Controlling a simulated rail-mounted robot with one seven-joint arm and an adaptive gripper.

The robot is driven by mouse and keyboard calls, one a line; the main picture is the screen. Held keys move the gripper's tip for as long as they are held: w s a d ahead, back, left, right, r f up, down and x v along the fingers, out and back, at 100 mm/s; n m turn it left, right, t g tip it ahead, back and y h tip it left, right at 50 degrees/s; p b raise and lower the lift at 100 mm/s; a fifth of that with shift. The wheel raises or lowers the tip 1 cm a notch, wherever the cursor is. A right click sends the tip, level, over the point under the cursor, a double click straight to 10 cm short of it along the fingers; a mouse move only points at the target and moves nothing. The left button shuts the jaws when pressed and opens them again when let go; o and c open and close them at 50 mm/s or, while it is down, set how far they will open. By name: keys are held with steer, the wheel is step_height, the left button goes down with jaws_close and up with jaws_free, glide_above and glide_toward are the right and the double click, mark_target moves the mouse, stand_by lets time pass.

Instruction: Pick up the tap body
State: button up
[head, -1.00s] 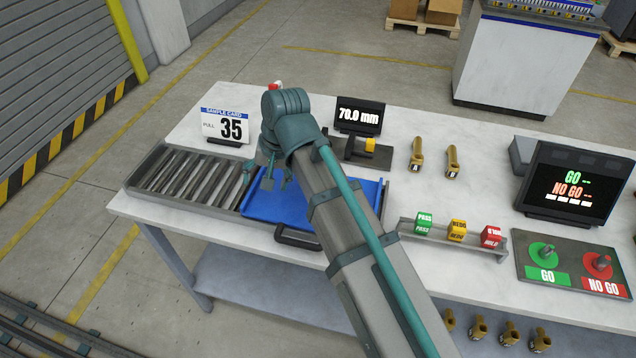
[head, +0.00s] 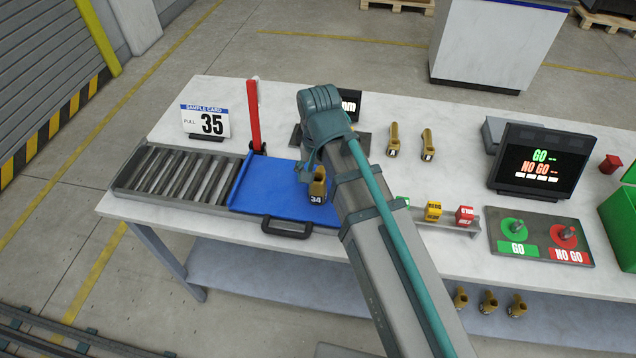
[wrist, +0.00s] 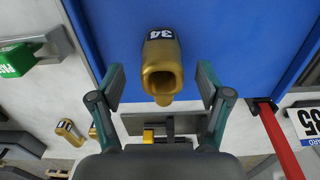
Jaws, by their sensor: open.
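A brass tap body (head: 318,186) marked 34 is on the right part of the blue tray (head: 265,190). In the wrist view the tap body (wrist: 161,68) shows between the open fingers, with its number end on the far side and its narrow end toward the palm. My gripper (wrist: 161,88) is open and empty, with a visible gap on each side of the tap body. In the head view my gripper (head: 306,171) is at the tap body's upper left, partly hidden by my own wrist. The height gap between them is hard to judge.
A red post (head: 254,115) stands at the tray's back edge, beside the sample card (head: 208,122) reading 35. A roller rack (head: 175,175) adjoins the tray's left. Two more brass bodies (head: 393,140) (head: 427,145) stand to the right. A gauge display (head: 350,103) is behind my arm.

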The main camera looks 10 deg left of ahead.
steer(key=shift+a+f+p, duration=0.1)
steer(key=shift+f+p, duration=0.9)
steer(key=shift+f, duration=1.7)
jaws_close()
